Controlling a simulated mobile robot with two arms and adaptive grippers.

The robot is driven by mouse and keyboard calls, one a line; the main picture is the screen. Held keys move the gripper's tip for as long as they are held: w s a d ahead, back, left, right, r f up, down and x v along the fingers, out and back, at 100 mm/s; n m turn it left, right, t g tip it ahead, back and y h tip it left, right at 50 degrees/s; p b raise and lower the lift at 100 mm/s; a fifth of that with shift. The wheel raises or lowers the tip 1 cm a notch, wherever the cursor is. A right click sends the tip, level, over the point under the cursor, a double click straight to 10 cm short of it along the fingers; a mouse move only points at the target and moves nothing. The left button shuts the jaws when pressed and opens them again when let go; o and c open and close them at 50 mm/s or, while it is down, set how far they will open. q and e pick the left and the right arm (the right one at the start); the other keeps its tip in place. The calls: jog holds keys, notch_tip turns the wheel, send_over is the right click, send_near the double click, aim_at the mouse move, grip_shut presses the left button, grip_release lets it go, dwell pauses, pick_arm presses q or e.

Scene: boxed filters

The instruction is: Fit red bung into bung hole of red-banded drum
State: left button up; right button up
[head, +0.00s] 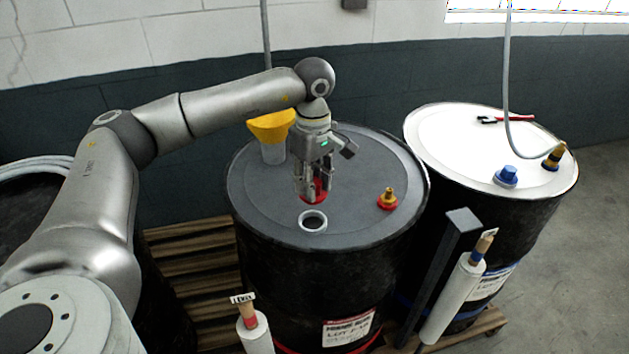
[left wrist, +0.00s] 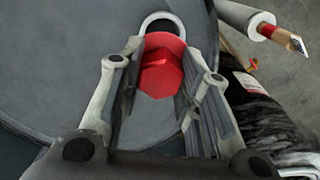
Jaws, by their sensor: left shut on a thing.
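The red-banded drum (head: 270,215) stands in the middle of the head view, with a dark grey lid and a red band low on its side. Its bung hole (head: 313,222) is an open ring with a pale rim near the lid's front edge. My left gripper (head: 312,190) is shut on the red bung (head: 319,189), above the lid and just behind the hole. In the left wrist view the red bung (left wrist: 161,72) sits between the fingers, and the hole's rim (left wrist: 165,18) shows just beyond it, partly hidden by the bung. My right gripper is not in view.
A brass-and-red fitting (head: 387,198) stands on the lid's right side, and a yellow funnel (head: 271,127) at its back left. A white-topped drum (head: 450,140) with a blue bung (head: 507,176) and hose stands right. Tagged white tubes (head: 452,298) rise in front.

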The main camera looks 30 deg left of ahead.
pick_arm(q)
jog(key=shift+s, duration=0.2)
jog(key=shift+f+b, duration=0.5)
jog(key=shift+b, duration=0.1)
jog(key=shift+f, duration=0.35)
jog(key=shift+f+b, duration=0.9)
notch_tip(320, 180, down, 2)
jog(key=shift+f+b, duration=0.1)
jog(key=shift+b, duration=0.7)
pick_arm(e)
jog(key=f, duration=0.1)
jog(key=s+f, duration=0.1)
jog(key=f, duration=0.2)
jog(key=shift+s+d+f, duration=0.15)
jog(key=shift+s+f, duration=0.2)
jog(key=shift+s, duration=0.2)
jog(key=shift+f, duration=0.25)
pick_arm(q)
jog(key=shift+f+b, duration=1.25)
jog(key=shift+f, duration=0.1)
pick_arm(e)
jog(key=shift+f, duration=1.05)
